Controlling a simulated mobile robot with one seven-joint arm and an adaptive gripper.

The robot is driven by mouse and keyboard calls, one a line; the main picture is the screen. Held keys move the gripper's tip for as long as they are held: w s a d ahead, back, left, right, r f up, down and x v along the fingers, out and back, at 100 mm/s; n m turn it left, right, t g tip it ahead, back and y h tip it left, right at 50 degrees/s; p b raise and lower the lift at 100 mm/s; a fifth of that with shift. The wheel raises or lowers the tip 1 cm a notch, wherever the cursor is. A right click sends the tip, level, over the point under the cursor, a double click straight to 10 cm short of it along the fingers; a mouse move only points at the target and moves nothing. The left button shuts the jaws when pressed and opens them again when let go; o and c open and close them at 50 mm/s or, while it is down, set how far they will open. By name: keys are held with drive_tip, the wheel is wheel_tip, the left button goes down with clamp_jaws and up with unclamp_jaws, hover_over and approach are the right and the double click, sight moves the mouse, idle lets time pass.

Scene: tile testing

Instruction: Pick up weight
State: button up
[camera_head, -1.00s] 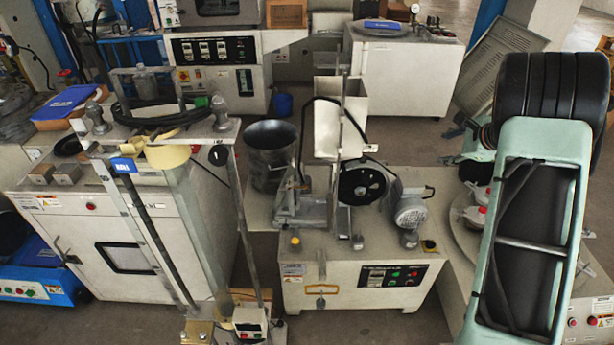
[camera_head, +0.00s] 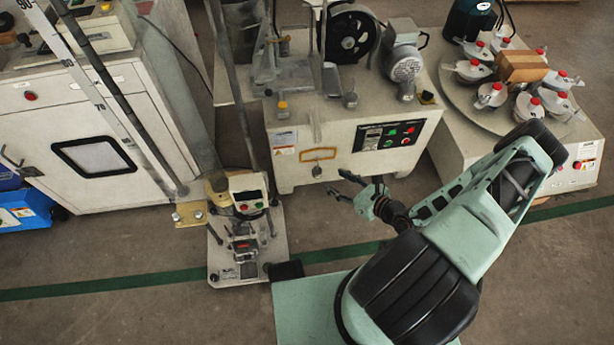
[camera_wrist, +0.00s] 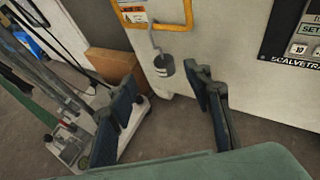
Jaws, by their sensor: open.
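The weight (camera_wrist: 164,66) is a small dark grey cylinder. In the wrist view it hangs from a hook below an orange handle (camera_wrist: 187,26) on the front of a white machine. In the head view the small grey weight (camera_head: 317,170) shows under the orange handle (camera_head: 318,154). My gripper (camera_head: 338,184) is in front of and below the machine's front face, just right of the weight in the head view. In the wrist view my gripper (camera_wrist: 160,92) is open and empty, with the weight beyond its fingertips and between the two fingers, apart from both.
The white machine (camera_head: 350,165) has a control panel (camera_head: 388,136) right of the handle. A floor stand (camera_head: 245,240) with a tall post stands left of it. A brown box (camera_wrist: 112,66) is behind the left finger. A round table with red-capped flasks (camera_head: 492,95) stands at right.

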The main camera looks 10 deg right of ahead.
sight(319, 172)
drive_tip(key=b+x, duration=0.1)
drive_tip(key=x, duration=0.5)
drive_tip(key=shift+s+f+b, duration=0.1)
drive_tip(key=shift+s+b, duration=0.05)
drive_tip(key=shift+b, duration=0.2)
drive_tip(key=b+x, duration=0.1)
drive_tip(key=x, duration=0.1)
drive_tip(key=b+x, duration=0.1)
drive_tip(key=x, duration=0.2)
drive_tip(key=shift+d+f+b, duration=0.2)
drive_tip(key=shift+f+b, duration=0.05)
drive_tip(key=shift+b, duration=0.1)
drive_tip(key=shift+r, duration=0.1)
clamp_jaws()
